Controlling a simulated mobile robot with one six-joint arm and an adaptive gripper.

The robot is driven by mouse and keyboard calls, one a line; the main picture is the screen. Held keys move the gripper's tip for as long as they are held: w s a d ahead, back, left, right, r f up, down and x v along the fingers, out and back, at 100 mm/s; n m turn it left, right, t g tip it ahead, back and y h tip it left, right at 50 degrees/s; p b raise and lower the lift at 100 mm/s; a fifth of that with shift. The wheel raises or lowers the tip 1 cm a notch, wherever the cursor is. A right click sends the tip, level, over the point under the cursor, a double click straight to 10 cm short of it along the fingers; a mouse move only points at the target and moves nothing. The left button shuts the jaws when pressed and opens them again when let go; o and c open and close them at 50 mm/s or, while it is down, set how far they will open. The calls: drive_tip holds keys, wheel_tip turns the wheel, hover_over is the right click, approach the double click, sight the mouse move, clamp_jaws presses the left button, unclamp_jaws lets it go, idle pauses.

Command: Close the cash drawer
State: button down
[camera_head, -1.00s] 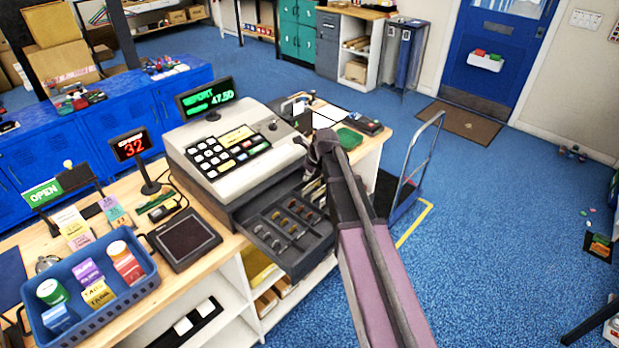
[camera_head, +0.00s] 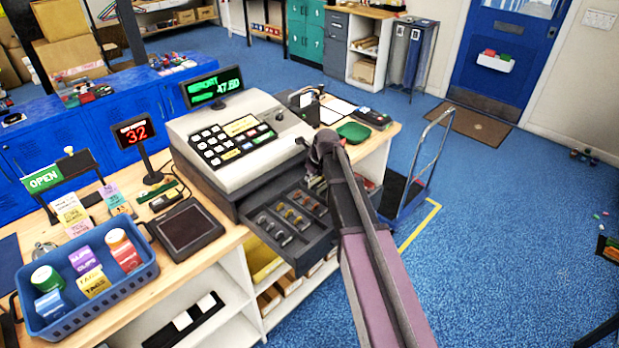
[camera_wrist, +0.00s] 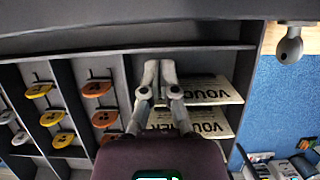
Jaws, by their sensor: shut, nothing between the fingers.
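The grey cash drawer (camera_head: 325,244) stands open under the front of the cash register (camera_head: 222,172), above the shelves of the counter. Its compartments hold small yellow and orange pieces, and the wrist view shows paper vouchers (camera_wrist: 208,90) on the right side of the drawer (camera_wrist: 119,67). My gripper (camera_wrist: 160,65) is shut and empty. Its fingertips appear over the drawer's interior, beside the vouchers; I cannot tell whether they touch anything. In the head view my arm hides the fingers and the drawer's right part.
A blue basket (camera_head: 142,277) with tubs and boxes and a dark card pad (camera_head: 187,228) sit on the wooden counter left of the drawer. A hand trolley (camera_head: 428,165) stands right of the counter. The blue floor at right is mostly clear.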

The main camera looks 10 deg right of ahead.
sight(297, 177)
drive_tip(key=shift+w+a, duration=0.7)
drive_tip(key=shift+w, duration=0.25)
drive_tip(key=shift+w+a, duration=0.65)
drive_tip(key=shift+w, duration=0.25)
drive_tip(key=shift+s, duration=0.1)
drive_tip(key=shift+r, duration=0.1)
drive_tip(key=p+v, duration=0.3)
drive_tip(key=shift+r, duration=0.15)
drive_tip(key=p+v, duration=0.6)
drive_tip(key=shift+s+d+r, duration=0.15)
drive_tip(key=shift+r, duration=0.1)
